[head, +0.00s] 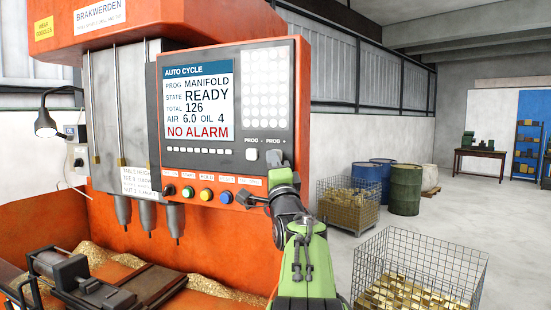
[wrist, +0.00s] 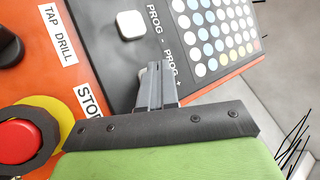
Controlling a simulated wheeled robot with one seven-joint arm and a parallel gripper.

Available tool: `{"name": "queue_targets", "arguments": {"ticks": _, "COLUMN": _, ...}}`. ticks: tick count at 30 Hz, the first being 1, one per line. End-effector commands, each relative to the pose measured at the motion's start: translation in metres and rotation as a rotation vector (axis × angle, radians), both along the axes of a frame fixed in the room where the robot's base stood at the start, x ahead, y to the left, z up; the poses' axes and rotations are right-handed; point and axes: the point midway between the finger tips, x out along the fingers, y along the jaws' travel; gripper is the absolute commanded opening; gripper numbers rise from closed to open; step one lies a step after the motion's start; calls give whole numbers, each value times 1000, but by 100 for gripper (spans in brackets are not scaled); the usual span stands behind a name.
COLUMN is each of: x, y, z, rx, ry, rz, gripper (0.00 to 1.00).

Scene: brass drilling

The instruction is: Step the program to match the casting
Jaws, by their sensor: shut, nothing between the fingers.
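The control panel (head: 215,105) is on the orange drilling machine. Its screen (head: 196,100) reads AUTO CYCLE, PROG MANIFOLD, STATE READY, TOTAL 126, AIR 6.0, OIL 4, NO ALARM. The white PROG - button (head: 252,155) is uncovered and also shows in the wrist view (wrist: 131,24). My gripper (head: 277,163) is shut and empty at the PROG + position. In the wrist view its fingertips (wrist: 155,70) cover most of the PROG + button; I cannot tell whether they touch it. I cannot make out a casting in the dark vise (head: 70,270).
A row of coloured buttons (head: 206,194) runs below the screen. A red stop button (wrist: 20,140) on yellow sits near my gripper. Wire crates of brass parts (head: 348,205) (head: 425,290) and drums (head: 405,190) stand right. Open floor lies beyond.

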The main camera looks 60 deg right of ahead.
Motion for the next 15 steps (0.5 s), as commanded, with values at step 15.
{"name": "queue_targets", "arguments": {"ticks": 15, "x": -3, "y": 15, "z": -2, "rx": -2, "ry": -1, "rz": 1, "gripper": 0}}
